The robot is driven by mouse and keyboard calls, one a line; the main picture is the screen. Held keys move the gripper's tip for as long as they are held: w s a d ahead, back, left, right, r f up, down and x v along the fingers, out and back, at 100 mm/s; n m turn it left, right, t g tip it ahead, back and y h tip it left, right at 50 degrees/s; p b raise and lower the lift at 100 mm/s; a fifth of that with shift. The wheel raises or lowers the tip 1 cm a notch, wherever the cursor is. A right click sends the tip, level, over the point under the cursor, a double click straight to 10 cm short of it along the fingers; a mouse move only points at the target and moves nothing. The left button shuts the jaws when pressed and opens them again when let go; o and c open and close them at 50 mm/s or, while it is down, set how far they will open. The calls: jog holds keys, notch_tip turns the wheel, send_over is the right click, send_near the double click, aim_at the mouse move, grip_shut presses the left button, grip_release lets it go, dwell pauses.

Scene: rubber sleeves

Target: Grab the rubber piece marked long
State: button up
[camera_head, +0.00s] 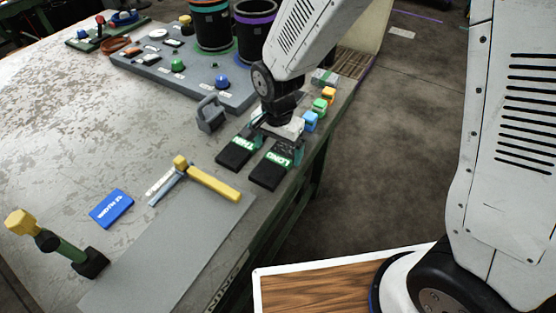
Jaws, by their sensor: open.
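The black rubber piece marked "LONG" (270,172) lies flat near the right edge of the table, its label in white letters on green. A second black piece marked "THIN" (237,154) lies just to its left. My gripper (277,146) points down over the far ends of the two pieces. Its jaws are open. One finger is by the far end of the long piece and the other is closer to the thin piece. I cannot tell whether a finger touches either piece, as the gripper hides part of that area.
Small blue, green and orange blocks (321,106) stand right of my gripper along the table edge. A grey padlock-shaped block (211,113) is to the left. Black bins (211,28) stand behind.

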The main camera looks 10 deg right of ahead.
aim_at(278, 159)
jog(key=shift+f, duration=1.6)
jog(key=c, duration=1.2)
jog(key=shift+r, duration=0.1)
jog(key=shift+c, duration=0.2)
